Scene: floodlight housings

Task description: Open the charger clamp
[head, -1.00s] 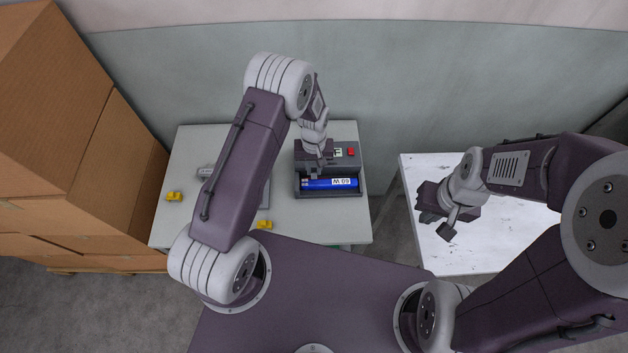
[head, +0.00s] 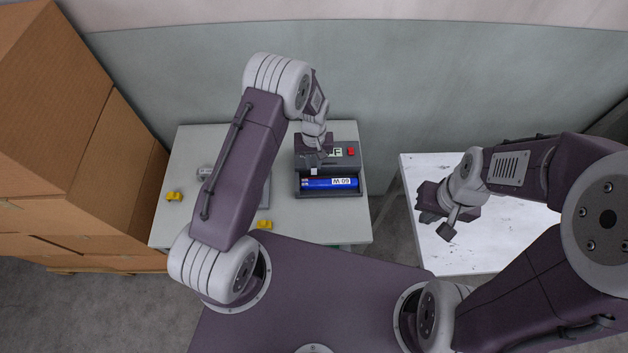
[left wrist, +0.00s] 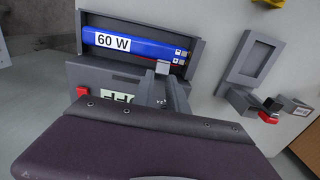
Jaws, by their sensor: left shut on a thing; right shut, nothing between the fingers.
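The charger (head: 356,176) is a dark grey box on the left table, with a red button and a small display. A blue battery marked 60 W (head: 345,183) lies in its tray; it also shows in the left wrist view (left wrist: 135,46). My left gripper (head: 314,168) is over the charger's left part. In the left wrist view its fingers (left wrist: 163,82) are shut on the charger clamp, whose light grey tab (left wrist: 163,67) shows at the battery's edge. The fingers hide the rest of the clamp. My right gripper (head: 428,214) is shut and empty above the white table.
The grey table (head: 190,150) also bears yellow pieces (head: 174,196) (head: 264,224). A grey housing frame (left wrist: 249,62) and a fixture with a red part (left wrist: 268,117) show beside the charger. Cardboard boxes (head: 125,150) stand at left. The white table (head: 480,255) looks clear.

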